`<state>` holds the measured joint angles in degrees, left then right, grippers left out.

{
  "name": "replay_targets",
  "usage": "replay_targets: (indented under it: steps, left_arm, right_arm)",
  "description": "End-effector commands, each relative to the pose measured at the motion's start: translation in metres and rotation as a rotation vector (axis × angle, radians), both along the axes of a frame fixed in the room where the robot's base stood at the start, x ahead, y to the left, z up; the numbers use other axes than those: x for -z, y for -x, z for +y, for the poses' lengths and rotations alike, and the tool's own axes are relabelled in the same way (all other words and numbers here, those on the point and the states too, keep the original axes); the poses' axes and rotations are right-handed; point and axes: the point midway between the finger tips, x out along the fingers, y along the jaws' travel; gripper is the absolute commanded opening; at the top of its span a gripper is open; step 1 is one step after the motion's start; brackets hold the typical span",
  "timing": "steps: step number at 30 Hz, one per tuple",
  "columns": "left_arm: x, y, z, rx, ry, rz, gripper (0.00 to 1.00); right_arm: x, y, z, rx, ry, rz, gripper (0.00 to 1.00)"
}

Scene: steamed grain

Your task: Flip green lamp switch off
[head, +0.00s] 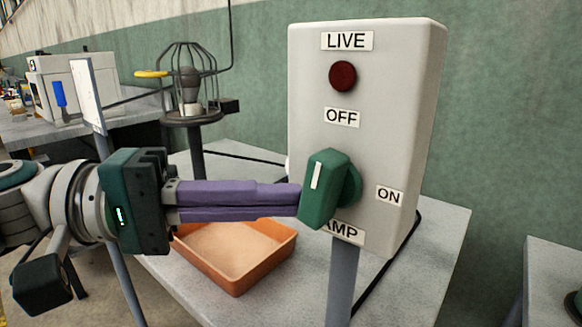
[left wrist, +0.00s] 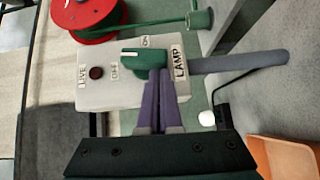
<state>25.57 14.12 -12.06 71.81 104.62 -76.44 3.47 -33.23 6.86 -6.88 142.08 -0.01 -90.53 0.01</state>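A grey switch box (head: 400,120) on a post carries a green knob (head: 325,190) low on its face. The knob stands roughly upright, its white mark on the end toward the OFF label (head: 341,117). The ON label (head: 389,195) is to its right. The LAMP label is partly hidden. The red light (head: 343,76) looks dark. My left gripper (head: 298,198) has its purple fingers close together, tips against the knob's left side. The left wrist view shows the fingertips (left wrist: 157,75) at the knob (left wrist: 145,60), apparently not around it. My right gripper is out of view.
An orange tray (head: 282,247) lies on the grey table (head: 440,225) below my left gripper. A caged lamp (head: 189,85), looking unlit, stands behind on a post. The left wrist view shows a red reel (left wrist: 90,15) beyond the box. A green wall is behind.

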Motion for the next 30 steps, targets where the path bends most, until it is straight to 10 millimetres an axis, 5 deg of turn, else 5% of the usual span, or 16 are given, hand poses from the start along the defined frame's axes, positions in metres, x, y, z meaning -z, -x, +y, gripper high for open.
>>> replay_targets:
  steps: [30]
  left_arm:
    - [0.0029, 0.0005, -0.0047, 0.001, 0.08, 0.06, 0.0]
  right_arm:
    - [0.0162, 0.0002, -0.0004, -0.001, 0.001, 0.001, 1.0]
